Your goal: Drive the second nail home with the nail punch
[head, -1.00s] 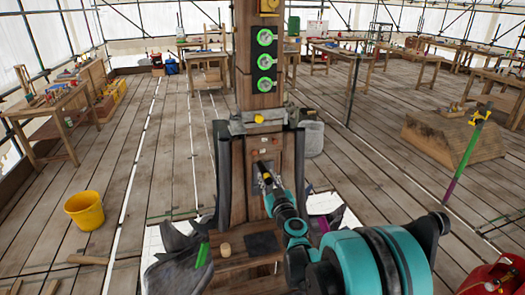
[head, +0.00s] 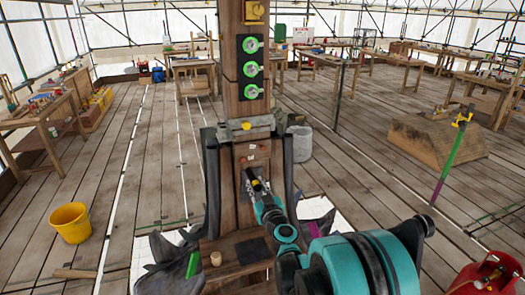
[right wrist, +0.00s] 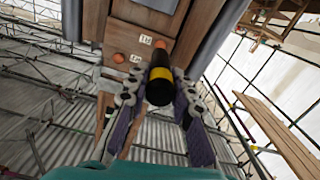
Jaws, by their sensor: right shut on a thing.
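The nail punch (right wrist: 161,76) is a black cylinder with a yellow band, gripped between the fingers of my right gripper (head: 255,184). In the right wrist view, my right gripper's fingers (right wrist: 160,100) close on both its sides. Its far end points at the wooden post (head: 231,212); whether it touches anything there cannot be told. Two orange round nail heads show on the post's wooden plate in the right wrist view: one nail (right wrist: 119,58) at lower left, another nail (right wrist: 160,43) just above the punch. Small white labels sit beside them. My left gripper is out of view.
A metal clamp (head: 236,131) spans the post above the plate, with green-ringed fittings (head: 250,69) higher up. Dark sheets (head: 176,260) lie around the base. A yellow bucket (head: 70,222), a wooden block (head: 435,141) and a red canister (head: 490,272) stand on the plank floor.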

